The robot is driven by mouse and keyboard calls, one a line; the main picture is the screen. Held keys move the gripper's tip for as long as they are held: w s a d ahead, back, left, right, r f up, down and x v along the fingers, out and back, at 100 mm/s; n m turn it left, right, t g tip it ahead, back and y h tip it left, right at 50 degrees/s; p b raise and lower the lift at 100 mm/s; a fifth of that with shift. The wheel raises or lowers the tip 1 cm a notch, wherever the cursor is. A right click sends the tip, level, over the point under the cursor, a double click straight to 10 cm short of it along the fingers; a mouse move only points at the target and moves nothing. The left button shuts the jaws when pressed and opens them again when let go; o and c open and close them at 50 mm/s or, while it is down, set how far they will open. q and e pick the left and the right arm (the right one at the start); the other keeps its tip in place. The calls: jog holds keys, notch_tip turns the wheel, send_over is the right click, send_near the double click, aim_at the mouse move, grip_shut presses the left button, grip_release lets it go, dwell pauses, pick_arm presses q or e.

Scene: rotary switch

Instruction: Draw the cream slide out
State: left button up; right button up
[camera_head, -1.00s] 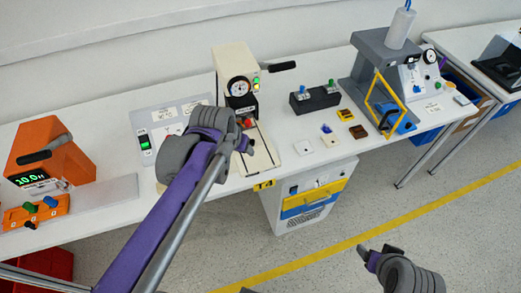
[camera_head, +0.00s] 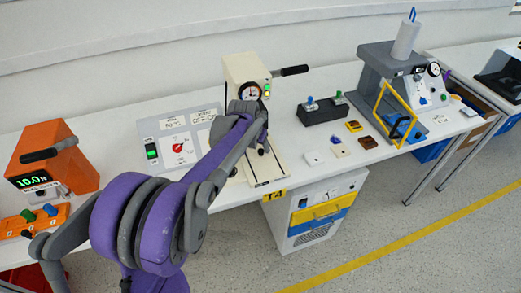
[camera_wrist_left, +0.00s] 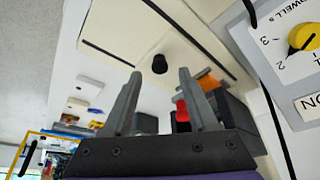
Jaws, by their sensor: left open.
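The cream press (camera_head: 245,72) stands on the bench with a gauge and a black side lever. Its cream slide (camera_head: 266,172) lies flat at the front, pointing to the bench's near edge. In the left wrist view the slide (camera_wrist_left: 135,38) carries an upright black knob (camera_wrist_left: 160,63). My left gripper (camera_wrist_left: 160,76) is open, with the knob in line with the gap, at or just beyond the fingertips. Contact cannot be told. In the head view my left wrist covers the press's lower front and the fingers are mostly hidden. My right gripper is out of view.
A panel with a red dial (camera_head: 178,148) lies left of the press; an orange machine (camera_head: 52,158) stands farther left. A dark switch box (camera_head: 322,109) and several small blocks lie to the right. A grey press (camera_head: 385,75) with a yellow frame is farther right.

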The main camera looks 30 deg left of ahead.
aim_at(261, 150)
pick_arm(q)
jog(key=shift+x, duration=1.55)
jog(key=shift+c, duration=0.3)
grip_shut()
jog(key=shift+s+d, duration=0.1)
